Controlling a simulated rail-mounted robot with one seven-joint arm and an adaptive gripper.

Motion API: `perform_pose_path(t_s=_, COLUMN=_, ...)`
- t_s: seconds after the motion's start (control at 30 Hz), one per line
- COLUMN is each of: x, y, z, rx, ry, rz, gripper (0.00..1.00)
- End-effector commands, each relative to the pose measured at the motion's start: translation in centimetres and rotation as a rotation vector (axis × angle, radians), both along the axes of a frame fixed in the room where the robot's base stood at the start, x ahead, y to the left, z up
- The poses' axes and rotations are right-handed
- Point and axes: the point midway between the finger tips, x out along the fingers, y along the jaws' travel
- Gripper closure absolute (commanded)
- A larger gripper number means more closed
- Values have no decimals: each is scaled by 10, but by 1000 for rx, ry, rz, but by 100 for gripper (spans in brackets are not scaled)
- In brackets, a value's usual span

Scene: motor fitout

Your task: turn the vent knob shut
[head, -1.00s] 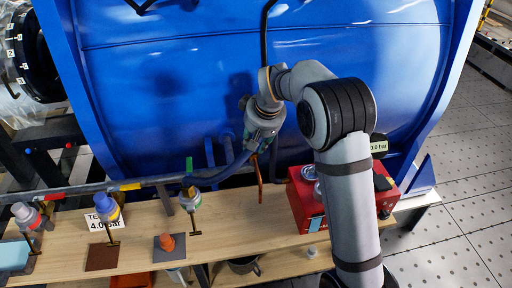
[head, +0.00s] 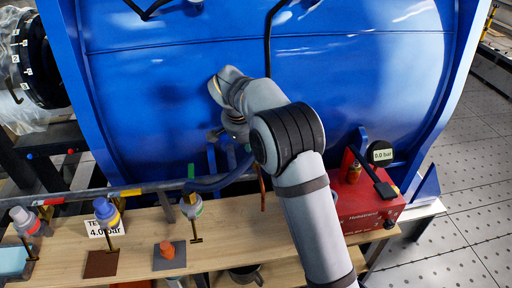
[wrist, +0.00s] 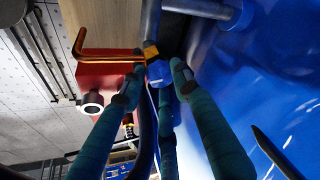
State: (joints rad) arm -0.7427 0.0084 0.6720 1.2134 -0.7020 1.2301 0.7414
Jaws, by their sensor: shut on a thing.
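A small blue knob with a yellow-orange collar (wrist: 154,70), which I take for the vent knob, sits at the end of a dark pipe in the wrist view. My gripper (wrist: 158,76) has its teal fingers closed around it, with the dark fingertip pads on either side. In the head view my wrist is in front of the blue tank, and my own arm hides the fingertips and the knob. The digital gauge (head: 380,153) on the red pump box (head: 362,205) reads 0.0 bar.
An orange-red bent rod (wrist: 84,50) lies close by my fingers in the wrist view. The blue tank (head: 370,85) fills the back. A wooden bench (head: 228,225) runs below, with several capped fittings at left, an orange plug (head: 167,249) and a 4.0 bar sign (head: 95,229).

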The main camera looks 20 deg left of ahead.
Motion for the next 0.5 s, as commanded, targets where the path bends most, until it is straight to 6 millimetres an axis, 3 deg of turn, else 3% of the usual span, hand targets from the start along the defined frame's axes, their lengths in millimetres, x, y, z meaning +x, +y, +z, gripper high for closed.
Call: perform_pose_path(t_s=0.5, x=3, y=6, z=5, rx=7, ry=-12, rz=-217, gripper=96)
